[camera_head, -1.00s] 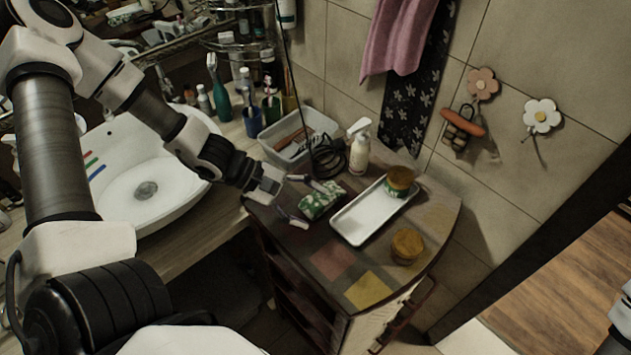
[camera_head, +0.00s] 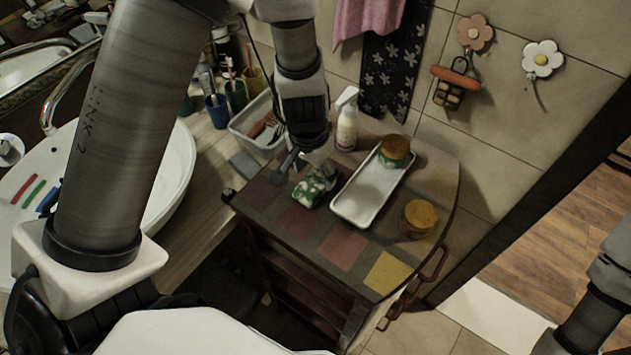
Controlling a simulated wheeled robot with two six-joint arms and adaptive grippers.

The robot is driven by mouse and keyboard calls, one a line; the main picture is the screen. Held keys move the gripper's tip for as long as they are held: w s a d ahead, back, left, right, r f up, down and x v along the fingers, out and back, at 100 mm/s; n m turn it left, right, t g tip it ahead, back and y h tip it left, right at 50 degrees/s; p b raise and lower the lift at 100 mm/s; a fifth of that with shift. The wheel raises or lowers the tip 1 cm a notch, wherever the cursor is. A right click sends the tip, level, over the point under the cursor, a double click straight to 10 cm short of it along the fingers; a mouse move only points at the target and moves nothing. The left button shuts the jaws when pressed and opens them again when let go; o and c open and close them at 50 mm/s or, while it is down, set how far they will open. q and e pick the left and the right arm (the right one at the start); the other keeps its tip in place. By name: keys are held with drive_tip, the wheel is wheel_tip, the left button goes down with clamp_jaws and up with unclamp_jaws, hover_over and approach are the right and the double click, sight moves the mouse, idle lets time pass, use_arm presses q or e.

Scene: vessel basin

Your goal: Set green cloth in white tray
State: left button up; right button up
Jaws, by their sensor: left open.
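The green cloth (camera_head: 312,191), green with white patches and bunched up, lies on the cabinet top just left of the tray. The long white tray (camera_head: 351,211) lies at a slant on the same top, its near part empty. A jar with a yellow-brown lid (camera_head: 395,150) is at the tray's far end. My left gripper (camera_head: 306,172) points down directly above and behind the cloth, its fingers apart. One finger shows left of the cloth; the other is partly hidden, and contact cannot be told. My right arm shows at the lower right, its gripper out of frame.
A second jar (camera_head: 419,218) stands right of the tray. A grey bin (camera_head: 258,128) is left of my left gripper, near the sink (camera_head: 170,175). The cabinet's front area with coloured squares is clear.

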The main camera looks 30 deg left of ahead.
use_arm(q)
wheel_tip(320, 180, down, 2)
drive_tip(key=shift+w+d+f+b, duration=0.15)
drive_tip(key=shift+f+b, duration=0.1)
drive_tip(key=shift+b, duration=0.15)
drive_tip(key=shift+d+r, duration=0.1)
drive_tip(key=c, duration=0.8)
